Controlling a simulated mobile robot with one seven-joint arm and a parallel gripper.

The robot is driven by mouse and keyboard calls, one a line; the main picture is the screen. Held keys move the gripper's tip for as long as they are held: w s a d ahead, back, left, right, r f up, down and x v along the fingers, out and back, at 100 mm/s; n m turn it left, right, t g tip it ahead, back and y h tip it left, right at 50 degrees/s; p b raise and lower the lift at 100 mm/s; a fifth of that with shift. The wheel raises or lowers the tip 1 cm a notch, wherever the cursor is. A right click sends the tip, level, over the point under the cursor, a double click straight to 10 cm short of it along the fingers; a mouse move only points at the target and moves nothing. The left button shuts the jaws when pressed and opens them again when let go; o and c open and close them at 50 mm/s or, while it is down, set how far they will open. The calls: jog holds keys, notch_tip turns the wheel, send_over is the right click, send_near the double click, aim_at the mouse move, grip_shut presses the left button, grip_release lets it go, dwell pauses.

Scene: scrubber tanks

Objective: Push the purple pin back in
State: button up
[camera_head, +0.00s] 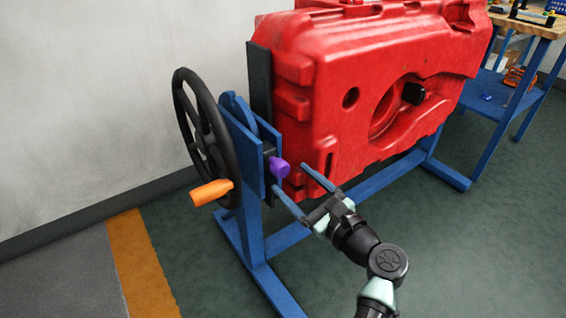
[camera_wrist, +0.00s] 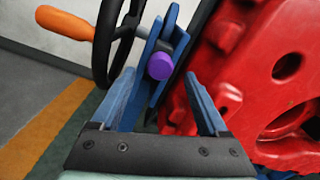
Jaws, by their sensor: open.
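The purple pin (camera_head: 279,167) sticks out from the blue bracket on the blue stand, beside the red tank. In the wrist view the pin's round purple end (camera_wrist: 160,66) faces the camera, beyond and between my fingertips. My gripper (camera_head: 290,178) is open, its two blue fingers spread on either side of the pin's line. Nothing is held between the fingers. In the wrist view the gripper (camera_wrist: 165,85) has clear space between its fingers. Whether a finger touches the bracket cannot be told. The pin's shaft is mostly hidden.
A black handwheel (camera_head: 207,135) with an orange handle (camera_head: 211,192) is on the stand's left side. The large red tank (camera_head: 375,95) is close to my right finger. The blue frame (camera_head: 262,275) runs along the floor. A wooden-topped workbench (camera_head: 530,24) stands at the back right.

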jog(key=p+v, duration=0.2)
jog(key=v, duration=0.5)
jog(key=shift+w, duration=0.1)
